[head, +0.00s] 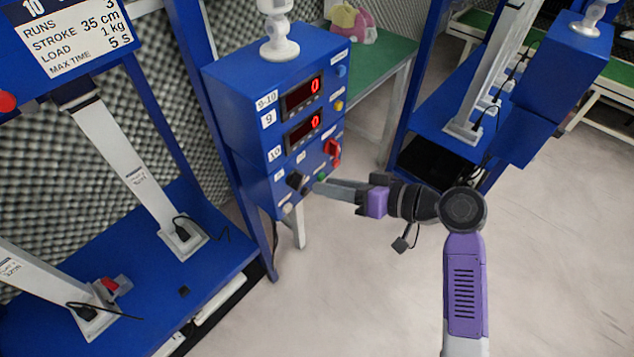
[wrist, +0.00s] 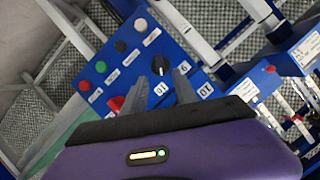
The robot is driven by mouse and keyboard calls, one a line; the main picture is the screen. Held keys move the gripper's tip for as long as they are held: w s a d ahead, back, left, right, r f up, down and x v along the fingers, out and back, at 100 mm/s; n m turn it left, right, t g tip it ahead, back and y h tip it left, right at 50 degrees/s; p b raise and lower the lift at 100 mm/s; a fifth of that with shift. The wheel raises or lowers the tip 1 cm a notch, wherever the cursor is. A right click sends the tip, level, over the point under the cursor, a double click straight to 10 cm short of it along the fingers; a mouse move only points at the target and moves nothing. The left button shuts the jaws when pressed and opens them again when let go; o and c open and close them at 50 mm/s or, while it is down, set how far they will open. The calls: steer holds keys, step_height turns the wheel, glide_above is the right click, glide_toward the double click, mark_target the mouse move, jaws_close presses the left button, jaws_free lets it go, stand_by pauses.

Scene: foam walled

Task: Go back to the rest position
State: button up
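My gripper (head: 320,188) is at the end of my purple and black arm (head: 463,290), stretched left toward the front of a blue control box (head: 262,150). Its fingertips are close to a black knob (head: 297,181) low on the panel. In the wrist view, the two grey fingers (wrist: 160,84) stand apart with a gap between them. I cannot tell whether a finger touches the knob. Nothing is held.
The box carries two red displays, a red switch (head: 332,148) and small buttons. Blue test frames (head: 150,270) stand at left, and another blue rig (head: 450,115) stands behind at right. A green table (head: 385,60) is at the back. The pale floor (head: 560,260) at right is clear.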

steer(key=shift+s+d+r, duration=0.15)
steer(key=shift+s+d, duration=0.1)
steer(key=shift+d, duration=0.2)
